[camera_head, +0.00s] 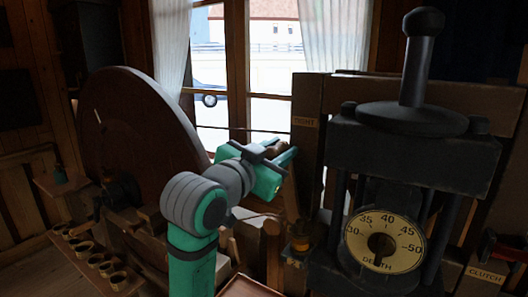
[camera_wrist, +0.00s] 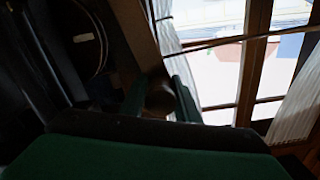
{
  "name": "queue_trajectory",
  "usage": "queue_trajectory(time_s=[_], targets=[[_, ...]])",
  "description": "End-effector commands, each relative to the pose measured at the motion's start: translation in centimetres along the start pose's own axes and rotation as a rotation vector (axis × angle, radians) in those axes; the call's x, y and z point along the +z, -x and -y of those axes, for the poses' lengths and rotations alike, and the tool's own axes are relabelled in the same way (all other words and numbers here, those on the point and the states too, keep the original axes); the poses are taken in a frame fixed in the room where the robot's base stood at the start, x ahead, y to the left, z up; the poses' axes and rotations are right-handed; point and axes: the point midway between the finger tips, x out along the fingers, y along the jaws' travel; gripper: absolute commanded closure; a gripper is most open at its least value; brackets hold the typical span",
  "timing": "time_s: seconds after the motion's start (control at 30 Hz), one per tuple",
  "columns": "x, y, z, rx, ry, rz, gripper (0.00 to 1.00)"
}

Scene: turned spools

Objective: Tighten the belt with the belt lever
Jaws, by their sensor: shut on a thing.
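My gripper (camera_head: 284,158) is at the middle of the head view, beside the wooden post that carries the TIGHT label (camera_head: 305,122). In the wrist view, its two green fingers (camera_wrist: 160,94) close on a dark brown rounded piece (camera_wrist: 160,101), which looks like the end of the belt lever. A brown wooden bar (camera_wrist: 137,32) runs down from the top to this piece; whether the two are joined is unclear. The belt cannot be told for certain.
A large brown wheel (camera_head: 135,135) stands at left, with several small cups (camera_head: 100,262) below it. At right is a dark press with a DEPTH dial (camera_head: 383,243) and a knobbed top handle (camera_head: 415,70). A CLUTCH label (camera_head: 486,275) sits at lower right. A window is behind.

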Motion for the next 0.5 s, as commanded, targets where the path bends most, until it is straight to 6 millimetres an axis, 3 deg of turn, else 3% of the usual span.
queue_trajectory(time_s=[0.5], targets=[[-0.20,0.03,-0.84,0.000,-0.058,0.007,1.00]])
